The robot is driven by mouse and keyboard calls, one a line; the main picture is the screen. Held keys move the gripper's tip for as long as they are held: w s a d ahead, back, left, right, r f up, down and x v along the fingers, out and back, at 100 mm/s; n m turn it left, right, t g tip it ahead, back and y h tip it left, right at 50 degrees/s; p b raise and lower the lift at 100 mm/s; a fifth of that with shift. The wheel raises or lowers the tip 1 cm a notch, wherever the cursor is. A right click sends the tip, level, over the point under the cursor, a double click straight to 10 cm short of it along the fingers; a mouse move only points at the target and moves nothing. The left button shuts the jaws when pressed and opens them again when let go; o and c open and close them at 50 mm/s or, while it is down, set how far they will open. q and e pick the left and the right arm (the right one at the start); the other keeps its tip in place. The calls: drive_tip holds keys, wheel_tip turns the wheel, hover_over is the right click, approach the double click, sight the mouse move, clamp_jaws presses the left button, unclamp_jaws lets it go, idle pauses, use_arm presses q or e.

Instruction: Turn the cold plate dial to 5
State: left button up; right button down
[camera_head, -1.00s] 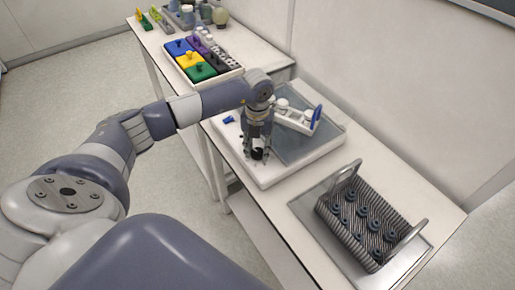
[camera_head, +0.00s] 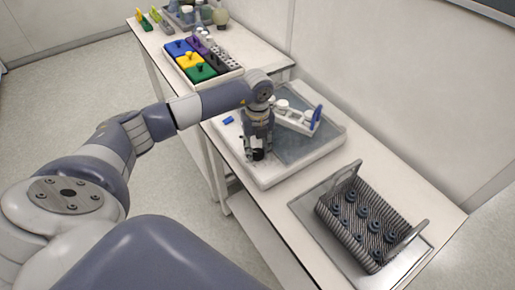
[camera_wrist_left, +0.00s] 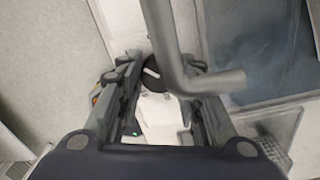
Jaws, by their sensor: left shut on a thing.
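The cold plate (camera_head: 322,155) is a white unit with a grey, glassy top, on the white table. Its dial is a dark round knob at the front, mostly hidden by the fingers in the head view. The dial (camera_wrist_left: 152,72) shows in the left wrist view as a black disc with a white pointer mark. My left gripper (camera_head: 257,155) points down at the front of the unit, its fingers shut on the dial. In the left wrist view the fingers (camera_wrist_left: 160,76) stand either side of the dial. I cannot read the dial's number. My right gripper is not in view.
A white rack with bottles and a blue end (camera_head: 316,116) stands on the plate. A ribbed metal block (camera_head: 370,228) with looped handles is at right. A tray of coloured blocks (camera_head: 203,70) is at back left. A grey bent bar (camera_wrist_left: 172,55) crosses the wrist view.

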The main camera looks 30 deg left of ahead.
sight(256, 152)
use_arm(q)
drive_tip(key=shift+w+r, duration=0.1)
drive_tip(key=o, duration=1.1)
drive_tip(key=shift+a, duration=0.1)
drive_tip(key=shift+c, duration=0.2)
drive_tip(key=shift+r, duration=4)
drive_tip(key=shift+s+a+f, duration=0.1)
drive_tip(key=shift+s, duration=0.15)
